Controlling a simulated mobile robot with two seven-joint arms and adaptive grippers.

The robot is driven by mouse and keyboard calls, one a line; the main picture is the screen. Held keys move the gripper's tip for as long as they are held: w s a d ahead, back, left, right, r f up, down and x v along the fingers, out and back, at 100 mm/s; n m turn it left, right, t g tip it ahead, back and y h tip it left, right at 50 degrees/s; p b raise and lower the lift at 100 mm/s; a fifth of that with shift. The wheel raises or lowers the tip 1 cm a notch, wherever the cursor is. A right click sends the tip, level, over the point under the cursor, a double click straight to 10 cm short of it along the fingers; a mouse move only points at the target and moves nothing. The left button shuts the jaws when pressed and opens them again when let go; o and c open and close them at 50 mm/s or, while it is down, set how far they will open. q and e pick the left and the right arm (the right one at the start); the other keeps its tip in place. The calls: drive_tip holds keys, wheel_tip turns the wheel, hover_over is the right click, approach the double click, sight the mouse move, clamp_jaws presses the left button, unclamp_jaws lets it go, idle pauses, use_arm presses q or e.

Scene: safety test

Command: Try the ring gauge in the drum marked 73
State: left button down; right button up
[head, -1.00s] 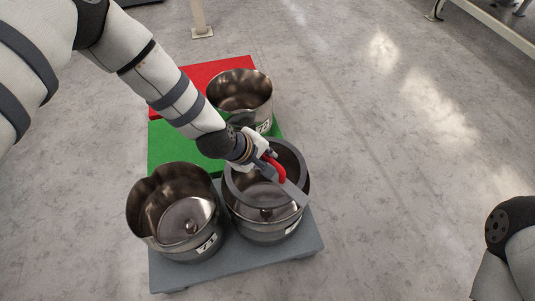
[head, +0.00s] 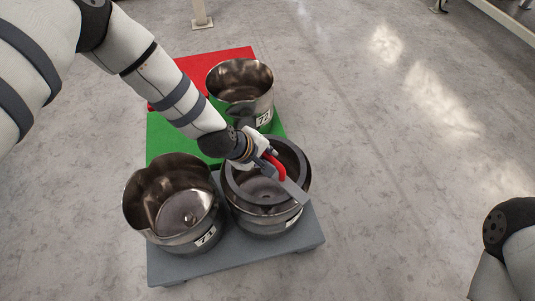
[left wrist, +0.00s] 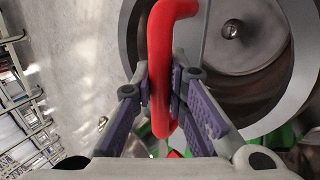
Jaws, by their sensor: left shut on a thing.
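The ring gauge (head: 235,190) is a thick dark grey ring with a flat bar and a red handle (head: 277,167). My left gripper (head: 268,160) is shut on the red handle, which also shows between the fingers in the left wrist view (left wrist: 160,75). The ring lies across the mouth of the front right drum (head: 265,226); I cannot tell whether it is inside or just above the rim. That drum's label is partly legible at best. Another steel drum (head: 150,228) stands front left, and a third (head: 240,80) at the back.
The front drums stand on a grey platform (head: 230,262). Behind it are green (head: 165,140) and red (head: 215,64) areas; the back drum stands over the green. My right arm (head: 510,240) is at the lower right, its gripper out of view. Floor to the right is clear.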

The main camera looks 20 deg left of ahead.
use_arm(q)
drive_tip(key=c, duration=1.5)
unclamp_jaws()
drive_tip(key=w+p+v, duration=0.1)
drive_tip(key=p+v, duration=0.1)
drive_tip(key=v, duration=0.4)
drive_tip(key=w+d+r+p+v, duration=0.1)
drive_tip(key=p+v, duration=0.1)
drive_tip(key=v, duration=0.4)
drive_tip(key=w+r+p+v, duration=0.1)
drive_tip(key=p+v, duration=0.1)
drive_tip(key=v, duration=0.3)
drive_tip(key=shift+s+d+r+p, duration=0.1)
drive_tip(key=shift+s+r+p, duration=0.2)
drive_tip(key=shift+r, duration=0.1)
use_arm(e)
wheel_tip(320, 180, up, 6)
drive_tip(key=w+t, duration=0.1)
drive_tip(key=w, duration=0.1)
drive_tip(key=shift+w+f, duration=0.2)
drive_tip(key=shift+w, duration=0.2)
